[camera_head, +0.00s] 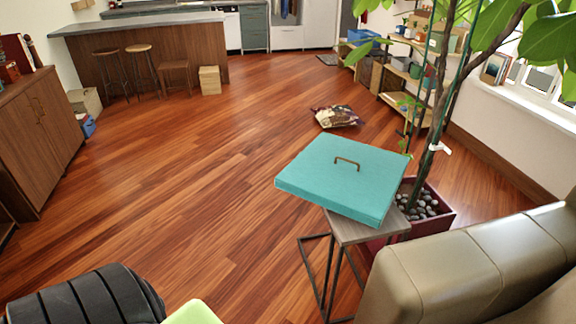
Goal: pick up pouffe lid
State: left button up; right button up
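The pouffe lid (325,188) is a flat, square teal slab with a small brass-coloured handle (347,162) on its top. It lies on a small side table (366,231) with a grey top and thin dark metal legs. The lid overhangs the table top, mostly to the left and back. Neither of my grippers is in view.
An olive-brown sofa (440,274) stands at right, close to the side table. A potted tree (424,202) is just behind it. A patterned cushion (336,117) lies on the floor. A black ribbed object (85,297) is at bottom left. Open wooden floor lies left of the table.

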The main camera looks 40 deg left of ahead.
aim_at(355, 181)
jog(key=u, duration=0.95)
jog(key=i+j, duration=0.15)
jog(key=i+j+z, duration=0.15)
jog(key=j+z, duration=0.2)
jog(key=z, duration=0.15)
jog(key=i+j+z, duration=0.1)
jog(key=j+z, duration=0.25)
jog(key=z, duration=4.25)
jog(key=u, duration=4.45)
